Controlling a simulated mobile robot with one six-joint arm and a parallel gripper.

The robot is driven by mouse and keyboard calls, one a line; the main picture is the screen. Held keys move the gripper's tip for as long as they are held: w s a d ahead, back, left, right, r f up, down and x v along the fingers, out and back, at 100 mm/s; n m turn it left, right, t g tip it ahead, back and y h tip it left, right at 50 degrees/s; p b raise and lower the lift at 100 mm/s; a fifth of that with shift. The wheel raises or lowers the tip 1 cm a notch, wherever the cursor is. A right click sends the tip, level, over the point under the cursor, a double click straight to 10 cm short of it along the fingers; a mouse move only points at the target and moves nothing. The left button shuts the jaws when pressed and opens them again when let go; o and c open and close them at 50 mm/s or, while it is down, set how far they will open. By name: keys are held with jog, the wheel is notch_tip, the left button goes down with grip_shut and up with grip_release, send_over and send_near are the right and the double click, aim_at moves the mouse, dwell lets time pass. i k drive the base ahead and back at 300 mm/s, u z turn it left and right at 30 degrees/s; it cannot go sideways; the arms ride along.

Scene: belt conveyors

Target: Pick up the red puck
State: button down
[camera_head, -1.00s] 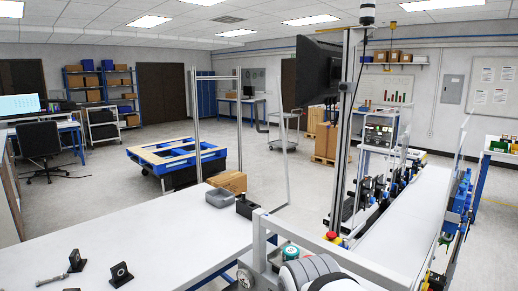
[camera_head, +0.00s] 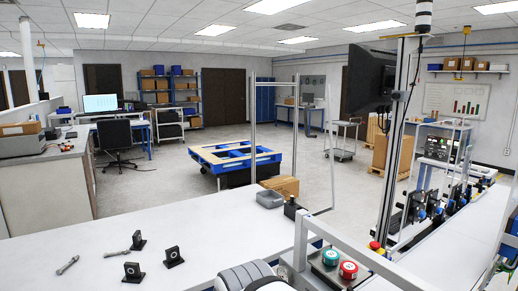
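The red puck (camera_head: 348,269) is a short red cylinder with a pale mark on top, near the bottom of the head view, right of centre. It sits beside a similar teal puck (camera_head: 330,257) on a grey plate at the end of the conveyor frame. No gripper touches it in this view. A rounded white and dark part of my arm shows at the bottom centre, left of the pucks. My gripper itself is not in view.
A white table (camera_head: 200,235) on the left bears black bracket blocks (camera_head: 173,257), a metal rod and a grey bin (camera_head: 269,199). A metal rail (camera_head: 365,258) runs beside the pucks. A post with a black monitor (camera_head: 370,78) rises behind. A blue pallet (camera_head: 235,155) stands on open floor.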

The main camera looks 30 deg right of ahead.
aim_at(349, 270)
jog(key=u, duration=0.05)
jog(key=i, duration=2.1)
jog(key=z, duration=0.95)
jog(key=k, duration=0.15)
jog(key=z, duration=2.5)
